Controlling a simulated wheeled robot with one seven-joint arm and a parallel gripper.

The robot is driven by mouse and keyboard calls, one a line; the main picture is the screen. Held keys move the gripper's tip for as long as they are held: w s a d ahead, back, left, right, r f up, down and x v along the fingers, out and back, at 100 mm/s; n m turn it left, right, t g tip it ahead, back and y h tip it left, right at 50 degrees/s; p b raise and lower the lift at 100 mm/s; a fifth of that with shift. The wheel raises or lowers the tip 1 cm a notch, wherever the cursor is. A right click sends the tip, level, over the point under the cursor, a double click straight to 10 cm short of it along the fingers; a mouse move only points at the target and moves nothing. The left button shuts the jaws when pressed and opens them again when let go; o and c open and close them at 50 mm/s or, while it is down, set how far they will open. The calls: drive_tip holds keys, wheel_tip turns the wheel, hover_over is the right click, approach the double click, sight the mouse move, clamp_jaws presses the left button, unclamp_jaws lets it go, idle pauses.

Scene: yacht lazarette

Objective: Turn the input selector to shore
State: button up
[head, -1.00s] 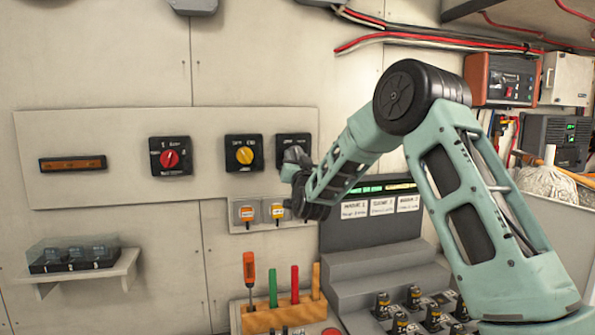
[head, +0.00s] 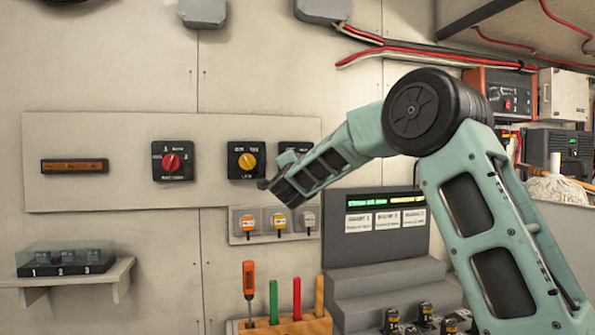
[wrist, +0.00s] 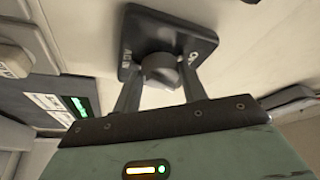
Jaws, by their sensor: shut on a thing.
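In the wrist view, a black square switch plate (wrist: 190,38) is fixed to the pale wall and carries a grey knob (wrist: 160,72). My gripper (wrist: 161,78) has one finger on each side of this knob and is shut on it. The labels on the plate are too blurred to read, so I cannot tell which position the knob points to. In the head view, the grey-knob switch plate (head: 292,147) is the rightmost of three on the panel. My forearm hides most of it, including the knob and my fingertips.
On the panel (head: 90,135) left of it are a yellow-knob switch (head: 246,160) and a red-knob switch (head: 172,161). Below hang several small units (head: 249,223) on a pale plate, a tool rack (head: 290,326) with upright handles, and a stepped grey console (head: 395,275).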

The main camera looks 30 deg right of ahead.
drive_tip(key=shift+m, duration=0.4)
drive_tip(key=o, duration=1)
drive_tip(key=b+v, duration=0.1)
drive_tip(key=v, duration=0.4)
drive_tip(key=b+v, duration=0.2)
drive_tip(key=v, duration=0.4)
drive_tip(key=b+v, duration=0.1)
drive_tip(key=v, duration=0.5)
drive_tip(key=shift+s+a+r+b, duration=0.1)
drive_tip(key=shift+a+r+b, duration=0.15)
drive_tip(key=shift+b, duration=0.15)
